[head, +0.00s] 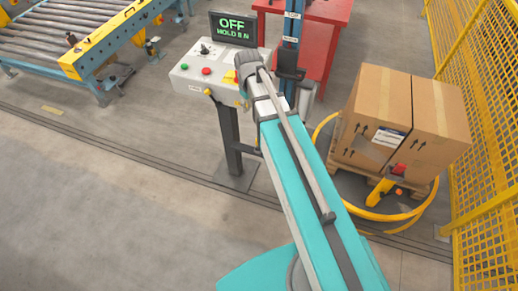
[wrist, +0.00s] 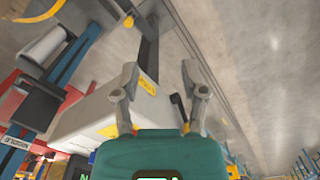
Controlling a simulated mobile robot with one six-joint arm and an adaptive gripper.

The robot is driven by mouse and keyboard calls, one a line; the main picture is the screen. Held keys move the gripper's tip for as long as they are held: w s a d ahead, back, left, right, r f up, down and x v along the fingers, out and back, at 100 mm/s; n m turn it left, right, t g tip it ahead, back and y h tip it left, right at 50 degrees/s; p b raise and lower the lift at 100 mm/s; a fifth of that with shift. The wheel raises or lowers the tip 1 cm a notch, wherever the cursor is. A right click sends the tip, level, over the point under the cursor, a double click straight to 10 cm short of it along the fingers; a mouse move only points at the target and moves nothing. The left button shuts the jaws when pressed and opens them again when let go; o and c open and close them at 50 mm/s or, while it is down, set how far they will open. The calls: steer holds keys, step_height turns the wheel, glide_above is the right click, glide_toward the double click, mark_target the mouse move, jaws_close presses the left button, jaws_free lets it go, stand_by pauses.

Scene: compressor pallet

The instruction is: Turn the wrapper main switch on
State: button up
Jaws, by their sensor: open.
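The wrapper's grey control console (head: 190,78) stands on a dark post, with a display (head: 233,28) above it reading "OFF" and a smaller line below. A black lever-like switch (head: 205,48) is on its top face, near red and green buttons. In the wrist view, my gripper (wrist: 159,70) is open and empty, with its fingers spread in front of the pale console (wrist: 95,112). A dark lever (wrist: 178,108) shows close beside the right finger; I cannot tell whether they touch or whether it is the main switch. In the head view, my arm hides the console's right end.
A boxed pallet load (head: 382,110) stands at right inside a yellow ring (head: 415,213), near yellow mesh fencing (head: 490,190). A roller conveyor (head: 75,35) is at upper left and a red table (head: 325,18) behind. The floor at lower left is clear.

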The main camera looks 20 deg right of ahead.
steer(key=s+f+m+b, duration=0.4)
steer(key=s+f+b, duration=0.4)
steer(key=s, duration=0.3)
steer(key=shift+s+f+b, duration=0.2)
steer(key=shift+f+b, duration=0.15)
steer(key=shift+f, duration=0.3)
steer(key=shift+s, duration=0.1)
stand_by(0.4)
